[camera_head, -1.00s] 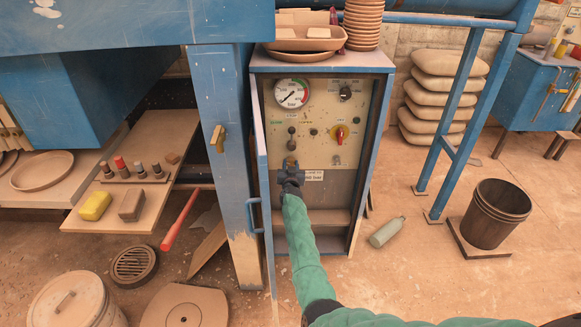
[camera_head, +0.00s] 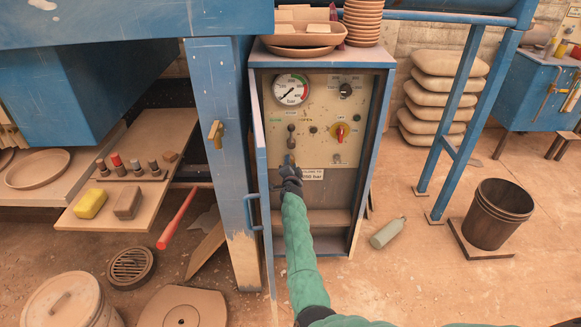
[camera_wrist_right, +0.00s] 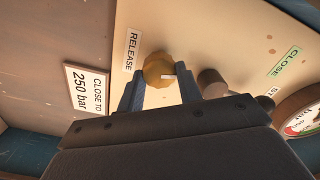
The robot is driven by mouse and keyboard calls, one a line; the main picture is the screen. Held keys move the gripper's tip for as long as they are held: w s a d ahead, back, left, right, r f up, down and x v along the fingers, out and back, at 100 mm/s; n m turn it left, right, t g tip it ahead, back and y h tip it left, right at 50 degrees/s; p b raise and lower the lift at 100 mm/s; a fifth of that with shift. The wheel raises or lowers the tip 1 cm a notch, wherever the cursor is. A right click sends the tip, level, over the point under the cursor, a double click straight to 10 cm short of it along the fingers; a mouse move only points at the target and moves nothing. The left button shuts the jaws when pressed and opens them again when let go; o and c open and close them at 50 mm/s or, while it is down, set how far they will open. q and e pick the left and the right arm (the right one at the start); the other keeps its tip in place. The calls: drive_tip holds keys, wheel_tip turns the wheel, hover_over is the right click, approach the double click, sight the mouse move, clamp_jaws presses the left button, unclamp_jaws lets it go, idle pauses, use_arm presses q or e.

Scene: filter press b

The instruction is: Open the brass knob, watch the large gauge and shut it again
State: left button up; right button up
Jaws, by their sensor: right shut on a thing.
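The brass knob (camera_wrist_right: 157,68) sits on the cream control panel beside a RELEASE label. My right gripper (camera_wrist_right: 160,88) has a finger on each side of the knob and is shut on it. In the head view my right gripper (camera_head: 289,162) is at the panel's lower left and hides most of the knob. The large gauge (camera_head: 291,90) is at the panel's upper left; its needle points to the lower left. Only the gauge's edge (camera_wrist_right: 301,114) shows in the wrist view. My left gripper is out of view.
A "CLOSE TO 250 bar" plate (camera_wrist_right: 86,90) is close beside the knob. A dark lever (camera_head: 291,135) stands just above my gripper, with a red and yellow switch (camera_head: 340,131) to its right. The open blue cabinet door (camera_head: 260,165) is close on the left.

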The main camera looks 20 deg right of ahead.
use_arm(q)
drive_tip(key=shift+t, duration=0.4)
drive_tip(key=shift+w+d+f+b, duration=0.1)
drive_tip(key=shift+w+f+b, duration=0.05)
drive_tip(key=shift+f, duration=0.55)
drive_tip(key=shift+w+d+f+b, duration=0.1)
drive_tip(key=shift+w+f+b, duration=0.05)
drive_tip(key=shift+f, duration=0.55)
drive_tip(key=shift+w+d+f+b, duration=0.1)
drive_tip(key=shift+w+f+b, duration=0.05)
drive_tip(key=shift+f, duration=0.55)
use_arm(e)
drive_tip(key=shift+d+f+m, duration=0.1)
drive_tip(key=shift+m, duration=1.5)
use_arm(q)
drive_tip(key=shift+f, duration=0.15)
use_arm(e)
drive_tip(key=o, duration=1)
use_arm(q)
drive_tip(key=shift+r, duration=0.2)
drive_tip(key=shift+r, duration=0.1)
use_arm(e)
drive_tip(key=shift+n, duration=0.3)
